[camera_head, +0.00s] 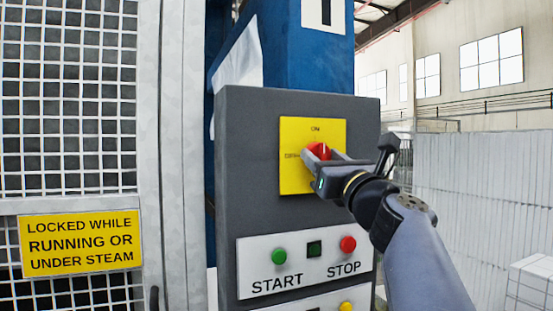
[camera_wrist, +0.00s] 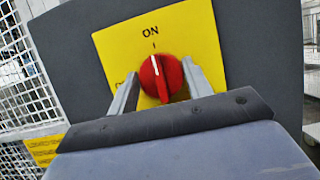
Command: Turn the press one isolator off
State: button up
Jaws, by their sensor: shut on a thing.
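The isolator is a red rotary knob (camera_head: 319,150) on a yellow plate (camera_head: 298,178), on the front of a grey control box (camera_head: 250,135). The plate reads ON at the top and OFF at the left. In the wrist view the knob (camera_wrist: 161,78) has a white line that points up, close to the ON mark and tilted slightly left. My gripper (camera_head: 325,160) is shut on the knob. In the wrist view one finger lies on each side of it. The fingers hide part of the OFF label.
Below the isolator is a white panel (camera_head: 315,245) with a green START button (camera_head: 279,256) and a red STOP button (camera_head: 348,244). A mesh guard (camera_head: 70,100) with a yellow sign (camera_head: 81,242) stands at the left. White block stacks (camera_head: 480,170) stand at the right.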

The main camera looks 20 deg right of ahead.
jog(key=shift+c, duration=0.9)
jog(key=shift+n, duration=0.4)
jog(key=n+y, duration=0.2)
jog(key=n, duration=0.1)
jog(key=n+g+y+b, duration=0.1)
jog(key=n+y, duration=0.1)
jog(key=n, duration=0.2)
jog(key=n+g+y+b, duration=0.1)
jog(key=n, duration=0.3)
jog(key=shift+d+y, duration=0.2)
jog(key=shift+y, duration=0.2)
jog(key=n+g, duration=0.1)
jog(key=n, duration=0.1)
jog(key=n+g+y+p, duration=0.1)
jog(key=n, duration=0.2)
jog(key=shift+r+n, duration=0.2)
jog(key=shift+n, duration=0.1)
jog(key=n+g+p, duration=0.2)
jog(key=n, duration=0.3)
